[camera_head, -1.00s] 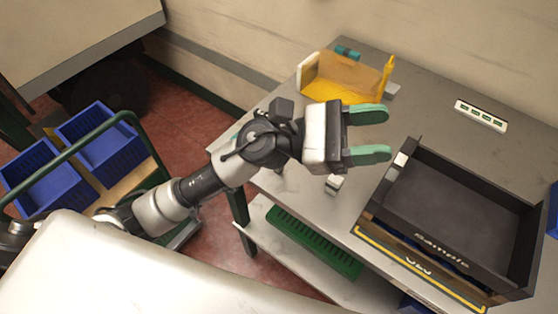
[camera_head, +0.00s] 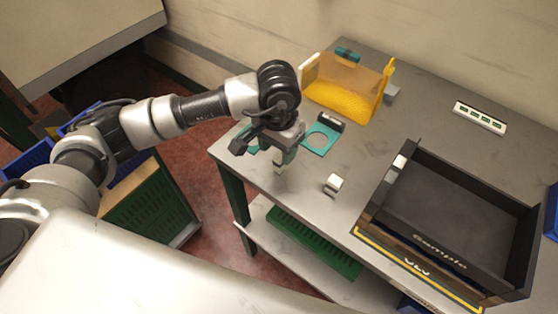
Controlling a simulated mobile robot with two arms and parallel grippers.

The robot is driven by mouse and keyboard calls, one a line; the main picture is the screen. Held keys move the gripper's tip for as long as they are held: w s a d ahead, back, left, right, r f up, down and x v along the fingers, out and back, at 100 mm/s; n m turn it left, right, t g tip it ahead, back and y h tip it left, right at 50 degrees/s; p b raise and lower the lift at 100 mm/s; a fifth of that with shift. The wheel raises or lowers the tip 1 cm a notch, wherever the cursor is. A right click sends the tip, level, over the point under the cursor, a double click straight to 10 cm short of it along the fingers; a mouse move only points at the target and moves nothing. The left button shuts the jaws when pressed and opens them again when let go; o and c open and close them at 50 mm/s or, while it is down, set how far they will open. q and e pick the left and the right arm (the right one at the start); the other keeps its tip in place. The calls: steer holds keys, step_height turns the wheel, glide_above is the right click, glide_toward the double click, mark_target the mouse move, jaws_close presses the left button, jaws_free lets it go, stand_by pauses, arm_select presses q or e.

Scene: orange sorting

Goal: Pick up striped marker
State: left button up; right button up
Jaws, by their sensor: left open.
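No stripes can be made out on any object at this size. A small white and dark piece (camera_head: 333,184) stands on the table to the right of the gripper, apart from it. My right gripper is not in view.
A teal plate with a round hole (camera_head: 320,152) and a dark cylinder (camera_head: 331,121) lie beside the gripper. A yellow bin (camera_head: 340,100) stands behind. A black tray (camera_head: 447,238) fills the right. A white strip with green slots (camera_head: 480,117) lies at the back.

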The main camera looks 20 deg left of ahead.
mark_target(279, 165)
arm_select(q)
steer(key=shift+f, duration=0.75)
steer(key=shift+f+p, duration=0.35)
steer(key=shift+p, duration=0.1)
step_height(279, 165, down, 4)
steer(key=shift+d+r+p, duration=0.15)
steer(key=shift+r+p, duration=0.05)
steer(key=shift+p, duration=0.6)
steer(key=shift+f, duration=0.45)
jaws_close()
